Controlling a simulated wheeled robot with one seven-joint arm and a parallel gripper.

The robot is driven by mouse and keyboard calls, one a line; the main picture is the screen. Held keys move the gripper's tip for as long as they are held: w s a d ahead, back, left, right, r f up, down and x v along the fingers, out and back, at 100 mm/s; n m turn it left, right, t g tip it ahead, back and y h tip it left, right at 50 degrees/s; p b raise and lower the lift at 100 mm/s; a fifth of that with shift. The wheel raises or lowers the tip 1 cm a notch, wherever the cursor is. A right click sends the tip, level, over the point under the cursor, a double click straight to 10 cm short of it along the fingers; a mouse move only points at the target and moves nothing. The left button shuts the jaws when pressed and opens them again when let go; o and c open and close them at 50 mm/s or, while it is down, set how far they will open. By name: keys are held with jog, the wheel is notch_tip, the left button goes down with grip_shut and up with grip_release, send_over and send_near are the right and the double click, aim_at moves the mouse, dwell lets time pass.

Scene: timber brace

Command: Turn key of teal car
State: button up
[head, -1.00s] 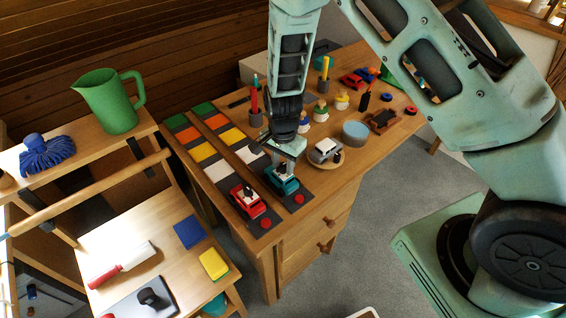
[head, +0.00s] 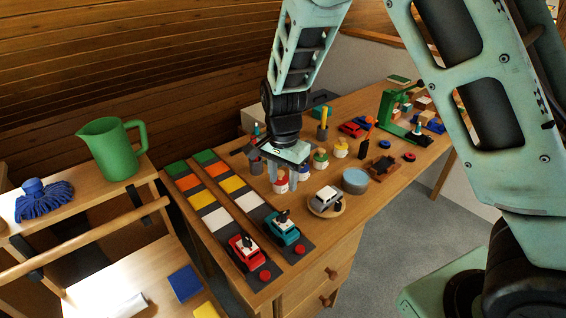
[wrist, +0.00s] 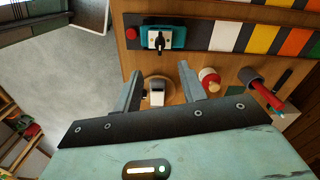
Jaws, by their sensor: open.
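The teal car (head: 283,229) stands at the near end of the right-hand coloured track on the desk, with a dark key (head: 283,215) upright on its top. In the wrist view the teal car (wrist: 176,37) is at the top, its dark key (wrist: 160,43) on a white patch. My gripper (head: 283,178) is open and empty, above the desk behind the car and apart from it. In the wrist view my open fingers (wrist: 160,86) point toward the desk, with the silver car between them in the picture.
A red car (head: 245,250) with a similar dark key stands left of the teal car. A silver car (head: 326,198) sits on a round wooden plate to the right. Paint jars (head: 320,158) and a pen cup stand behind. Red buttons (head: 300,249) lie at the track ends.

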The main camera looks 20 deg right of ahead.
jog(key=shift+r, duration=2.4)
jog(key=s+a+r+n, duration=0.2)
jog(key=s+n, duration=0.4)
jog(key=s, duration=0.2)
jog(key=s+a+r+n, duration=0.2)
jog(key=s+n, duration=0.4)
jog(key=s, duration=0.3)
jog(key=s+a+r+n, duration=0.2)
jog(key=s+n, duration=0.5)
jog(key=s, duration=0.2)
jog(key=shift+s+a+y, duration=0.2)
jog(key=shift+y, duration=0.1)
